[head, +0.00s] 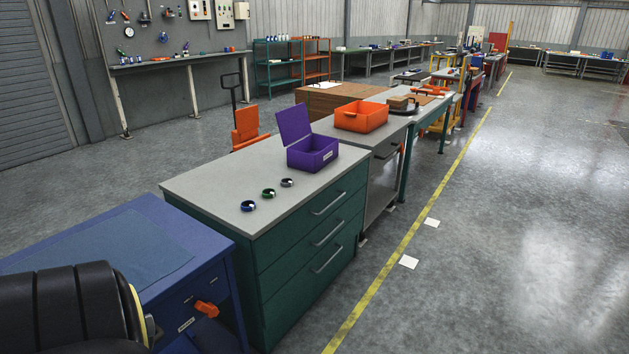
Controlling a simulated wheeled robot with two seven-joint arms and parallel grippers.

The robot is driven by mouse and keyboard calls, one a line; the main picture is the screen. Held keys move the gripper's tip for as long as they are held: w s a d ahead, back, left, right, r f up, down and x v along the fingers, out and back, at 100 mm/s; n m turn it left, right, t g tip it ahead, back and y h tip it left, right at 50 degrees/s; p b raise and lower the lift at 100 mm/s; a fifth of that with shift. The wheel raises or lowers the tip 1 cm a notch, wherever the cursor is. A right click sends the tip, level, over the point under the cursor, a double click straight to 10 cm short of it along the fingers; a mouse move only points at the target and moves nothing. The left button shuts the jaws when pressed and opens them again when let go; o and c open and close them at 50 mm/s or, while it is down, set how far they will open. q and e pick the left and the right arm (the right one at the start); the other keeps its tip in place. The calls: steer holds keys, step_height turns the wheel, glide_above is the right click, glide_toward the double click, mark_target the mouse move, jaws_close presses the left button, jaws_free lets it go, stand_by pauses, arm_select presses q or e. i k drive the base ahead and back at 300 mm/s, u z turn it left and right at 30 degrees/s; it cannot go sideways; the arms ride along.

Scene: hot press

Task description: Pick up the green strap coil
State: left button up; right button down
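The green strap coil (268,194) lies on the grey top of the green drawer cabinet (213,186). It is the middle one of a row of 3 small coils. A blue coil (248,206) is to its left and nearer, and a grey coil (287,183) is to its right and farther. The coils are apart from each other. No gripper shows in the head view. Nothing touches the green coil.
An open purple box (312,153) with its lid up stands behind the coils. An orange bin (361,116) is on the bench beyond. A blue bench (120,247) is at the near left. The floor right of the yellow line is mostly clear, with two white sheets (409,262).

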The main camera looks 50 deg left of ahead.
mark_target(269, 193)
steer(key=u, duration=0.15)
steer(key=i, duration=1.95)
steer(key=u, duration=1)
steer(key=i, duration=1.45)
steer(key=u, duration=1.85)
steer(key=i, duration=0.85)
steer(key=u, duration=0.5)
